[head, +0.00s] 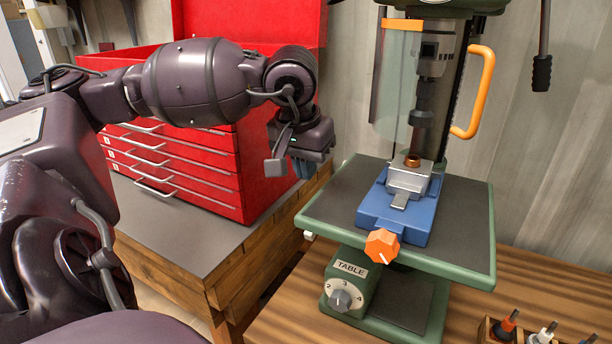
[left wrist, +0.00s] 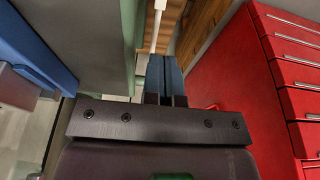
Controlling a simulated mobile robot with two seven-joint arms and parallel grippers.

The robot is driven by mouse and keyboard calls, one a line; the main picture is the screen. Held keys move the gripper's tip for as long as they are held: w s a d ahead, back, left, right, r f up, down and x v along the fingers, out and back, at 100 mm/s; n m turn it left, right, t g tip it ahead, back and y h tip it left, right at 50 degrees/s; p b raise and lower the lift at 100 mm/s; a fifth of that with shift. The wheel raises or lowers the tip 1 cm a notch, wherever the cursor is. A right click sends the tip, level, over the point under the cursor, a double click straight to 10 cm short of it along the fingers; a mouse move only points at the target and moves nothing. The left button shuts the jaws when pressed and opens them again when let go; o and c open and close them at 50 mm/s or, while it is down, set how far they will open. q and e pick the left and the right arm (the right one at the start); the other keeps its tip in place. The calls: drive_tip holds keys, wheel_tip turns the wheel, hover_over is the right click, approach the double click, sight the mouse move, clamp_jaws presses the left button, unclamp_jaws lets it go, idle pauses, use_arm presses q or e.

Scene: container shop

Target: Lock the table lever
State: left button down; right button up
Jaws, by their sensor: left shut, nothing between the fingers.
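The drill press table (head: 335,205) is a green plate with a dark top. A small pale piece, apparently the end of the table lever (head: 308,236), pokes out under its left edge. In the left wrist view the lever (left wrist: 156,30) is a thin pale rod with a wider end, beside the green table edge and just beyond the fingertips. My left gripper (head: 304,168) is above and left of the table, between it and the red tool chest. Its blue fingers (left wrist: 165,74) are shut and empty, apart from the lever as far as I can tell. My right gripper is out of view.
A blue vise (head: 410,228) with an orange knob (head: 382,248) sits on the table. Below is a TABLE dial (head: 345,297). The red tool chest (head: 265,165) stands close by on the left. A tool rack (head: 515,330) is at front right.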

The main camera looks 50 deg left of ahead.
use_arm(q)
drive_tip(key=s+d+r+p, duration=0.1)
drive_tip(key=s+r, duration=0.3)
drive_tip(key=r, duration=0.4)
drive_tip(key=shift+s+d, duration=0.3)
drive_tip(key=shift+s, duration=0.05)
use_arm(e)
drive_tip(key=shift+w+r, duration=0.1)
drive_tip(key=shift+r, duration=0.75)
use_arm(q)
drive_tip(key=shift+f, duration=0.1)
